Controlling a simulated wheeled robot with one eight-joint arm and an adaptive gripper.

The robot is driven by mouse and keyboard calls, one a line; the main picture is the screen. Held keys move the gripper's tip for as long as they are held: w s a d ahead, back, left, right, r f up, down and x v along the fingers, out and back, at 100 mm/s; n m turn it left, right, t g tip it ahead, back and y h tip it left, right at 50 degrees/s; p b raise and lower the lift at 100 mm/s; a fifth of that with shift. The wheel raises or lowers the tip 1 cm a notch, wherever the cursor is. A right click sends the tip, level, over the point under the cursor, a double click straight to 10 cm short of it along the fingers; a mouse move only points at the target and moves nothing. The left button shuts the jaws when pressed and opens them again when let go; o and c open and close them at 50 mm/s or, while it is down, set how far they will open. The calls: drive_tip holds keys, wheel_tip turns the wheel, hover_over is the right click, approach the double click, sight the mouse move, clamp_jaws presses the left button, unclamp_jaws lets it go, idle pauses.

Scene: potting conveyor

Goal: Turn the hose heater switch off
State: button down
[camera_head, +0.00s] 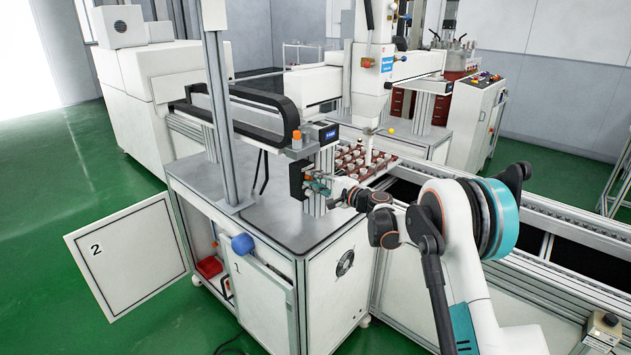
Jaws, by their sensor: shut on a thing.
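My gripper (317,186) is at the end of my arm, which reaches in from the right over the near workbench. It is small in the picture. Its fingers are shut on a small part at the face of a black control box (296,181), where the hose heater switch sits. The fingers hide the switch itself, so its position cannot be told. The box is mounted upright below the end of a black cable chain.
The grey bench top (290,222) is mostly clear. A metal post (217,110) rises at its left. A cabinet door marked 2 (127,252) stands open. A tray of parts (362,160) sits on the conveyor behind my gripper. The conveyor rail (560,212) runs right.

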drive_tip(key=shift+s+f, duration=0.1)
drive_tip(key=c, duration=1.7)
unclamp_jaws()
drive_tip(key=v, duration=1.2)
